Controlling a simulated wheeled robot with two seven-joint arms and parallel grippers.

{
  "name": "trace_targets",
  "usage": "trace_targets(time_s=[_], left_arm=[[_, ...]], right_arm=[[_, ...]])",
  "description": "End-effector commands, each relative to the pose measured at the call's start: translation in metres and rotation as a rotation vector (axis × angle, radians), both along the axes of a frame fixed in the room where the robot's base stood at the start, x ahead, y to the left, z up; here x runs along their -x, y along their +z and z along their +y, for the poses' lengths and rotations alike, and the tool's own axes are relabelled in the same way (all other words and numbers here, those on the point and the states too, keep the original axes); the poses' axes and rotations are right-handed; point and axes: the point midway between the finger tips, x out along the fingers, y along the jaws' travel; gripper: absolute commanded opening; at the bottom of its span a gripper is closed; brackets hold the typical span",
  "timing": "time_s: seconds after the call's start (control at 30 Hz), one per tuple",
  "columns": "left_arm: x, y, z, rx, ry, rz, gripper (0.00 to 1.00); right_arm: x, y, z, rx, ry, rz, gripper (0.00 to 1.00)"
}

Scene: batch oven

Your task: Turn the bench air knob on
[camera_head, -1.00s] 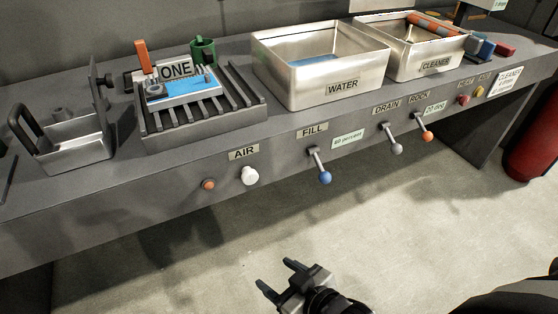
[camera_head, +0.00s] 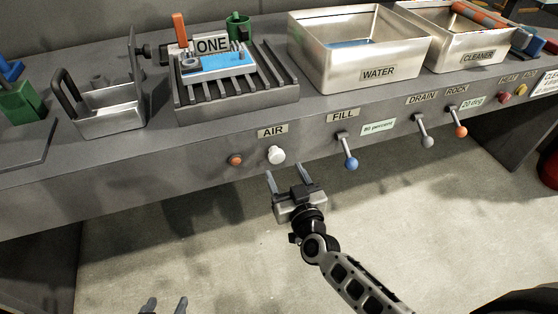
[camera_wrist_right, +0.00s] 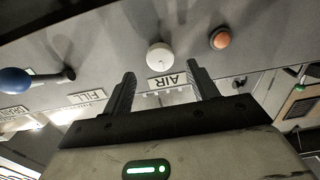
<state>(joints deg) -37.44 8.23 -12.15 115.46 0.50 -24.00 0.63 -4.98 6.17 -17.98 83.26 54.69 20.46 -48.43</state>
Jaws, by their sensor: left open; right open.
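The white air knob (camera_head: 276,155) sits on the bench's front face under the AIR label (camera_head: 272,132), with an orange button (camera_head: 236,160) to its left. My right gripper (camera_head: 285,176) is open and empty, just below and in front of the knob, not visibly touching it. In the right wrist view the white knob (camera_wrist_right: 160,56) lies beyond and between the two open fingertips (camera_wrist_right: 158,78), with the orange button (camera_wrist_right: 221,38) to its right. My left gripper (camera_head: 163,305) shows only its open fingertips at the bottom edge, far from the bench.
A blue-ended FILL lever (camera_head: 350,162) sticks out right of the knob. The DRAIN lever (camera_head: 427,142) and orange-ended ROCK lever (camera_head: 460,131) are further right. A slatted rack (camera_head: 238,107) and the WATER tank (camera_head: 360,73) stand on the bench above. The floor below is clear.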

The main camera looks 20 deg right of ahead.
Motion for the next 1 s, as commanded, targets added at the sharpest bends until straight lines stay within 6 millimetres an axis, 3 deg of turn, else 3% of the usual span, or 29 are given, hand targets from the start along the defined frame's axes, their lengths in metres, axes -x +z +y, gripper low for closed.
trace_targets(time_s=[0.1, 0.3, 0.67, 0.7, 0.83, 0.87, 1.0], left_arm=[[-0.001, -0.002, 0.000, 0.000, 0.000, -0.003, 0.49], [-0.002, -0.002, 0.000, 0.002, -0.001, -0.006, 0.49], [0.000, 0.000, -0.001, 0.005, -0.001, -0.005, 0.49], [0.001, -0.001, -0.001, 0.004, -0.001, -0.003, 0.49], [0.003, -0.002, -0.001, 0.004, -0.002, 0.002, 0.49], [0.003, -0.003, -0.001, 0.003, -0.002, 0.003, 0.49], [0.004, -0.004, -0.001, 0.002, -0.002, 0.007, 0.49]], right_arm=[[-0.024, 0.000, 0.001, 0.001, 0.001, -0.002, 0.59], [-0.046, -0.001, 0.002, 0.001, 0.002, 0.001, 0.59], [-0.052, 0.000, 0.002, 0.000, 0.002, 0.001, 0.59], [-0.052, 0.000, 0.002, 0.000, 0.002, 0.001, 0.56], [-0.052, 0.000, 0.002, 0.000, 0.002, 0.001, 0.20], [-0.052, 0.000, 0.002, 0.000, 0.002, 0.001, 0.15], [-0.051, 0.000, 0.002, -0.002, 0.002, 0.001, 0.15]])
